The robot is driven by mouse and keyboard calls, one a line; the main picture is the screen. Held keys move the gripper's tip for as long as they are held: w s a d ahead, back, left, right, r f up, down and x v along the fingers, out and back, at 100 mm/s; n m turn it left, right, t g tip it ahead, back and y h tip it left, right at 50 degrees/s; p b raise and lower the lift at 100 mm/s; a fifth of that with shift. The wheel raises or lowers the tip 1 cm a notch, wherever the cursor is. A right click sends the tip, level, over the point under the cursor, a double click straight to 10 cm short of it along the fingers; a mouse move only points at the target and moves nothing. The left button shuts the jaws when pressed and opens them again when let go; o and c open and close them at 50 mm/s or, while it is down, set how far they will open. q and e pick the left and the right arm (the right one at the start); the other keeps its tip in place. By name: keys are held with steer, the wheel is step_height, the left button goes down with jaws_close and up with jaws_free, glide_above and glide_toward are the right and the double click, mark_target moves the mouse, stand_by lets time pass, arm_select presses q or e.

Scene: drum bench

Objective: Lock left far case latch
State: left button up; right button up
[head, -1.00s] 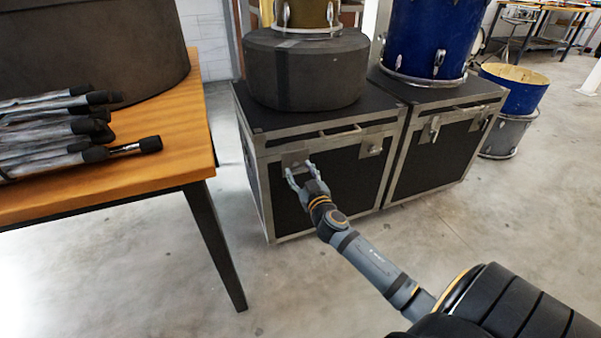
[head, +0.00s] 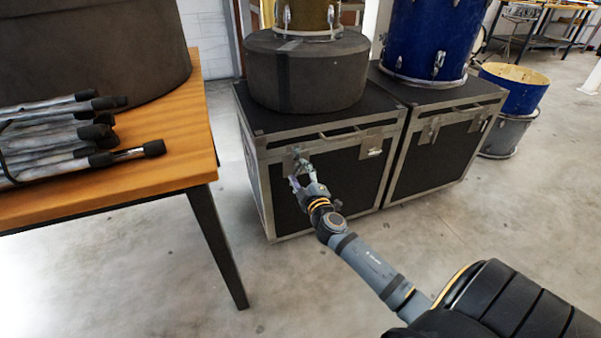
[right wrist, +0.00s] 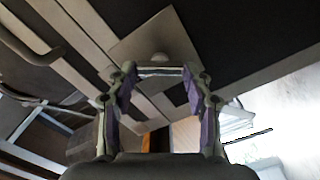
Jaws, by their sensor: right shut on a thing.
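The left black case (head: 330,180) with metal edges stands on the floor beyond the table. Its front has a left latch (head: 298,152) and a right latch (head: 372,146), each on a metal plate. My right gripper (head: 300,172) is at the left latch, shut on it. In the right wrist view the two fingers (right wrist: 160,85) stand either side of the latch (right wrist: 160,70), over its light metal plate (right wrist: 155,45). The fingers hide part of the latch, so I cannot tell whether it is locked. My left gripper is not in view.
A second black case (head: 440,155) with latches stands close on the right. A dark round drum case (head: 305,75) sits on the left case. A wooden table (head: 165,150) with a bundle of stands (head: 60,140) is on the left. The floor in front is clear.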

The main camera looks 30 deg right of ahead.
steer(key=n+p, duration=0.1)
steer(key=n, duration=0.4)
steer(key=shift+f+n, duration=0.1)
steer(key=shift+n, duration=0.3)
stand_by(0.4)
steer(key=o, duration=1.2)
steer(key=shift+c, duration=0.2)
steer(key=v, duration=1.2)
steer(key=shift+f, duration=0.1)
